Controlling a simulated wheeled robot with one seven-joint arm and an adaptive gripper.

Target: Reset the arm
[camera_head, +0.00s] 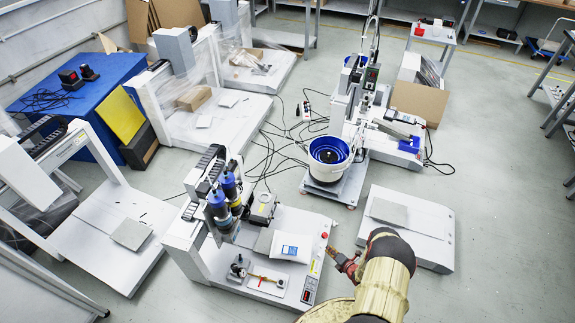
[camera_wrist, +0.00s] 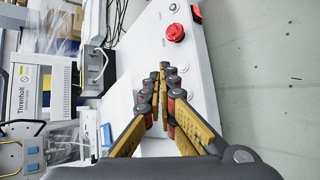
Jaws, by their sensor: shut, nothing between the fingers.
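My gripper (camera_head: 342,259) is at the right side of the gantry screwdriver machine, near its front right edge, in the head view. The wrist view shows my gripper (camera_wrist: 161,95) with its fingertips together and nothing between them. My arm comes in from the bottom right of the head view. The gantry screwdriver (camera_head: 222,204) stands on a white base, with blue cylindrical parts on its gantry. A red button (camera_wrist: 175,32) on the white base shows just beyond my fingertips in the wrist view. I cannot tell how far the fingertips are from the base.
A white packet (camera_head: 291,248) and a small fixture (camera_head: 267,281) lie on the machine's base. A white bowl feeder with a blue inside (camera_head: 328,155) stands behind. A low white platform (camera_head: 430,228) is right of my gripper.

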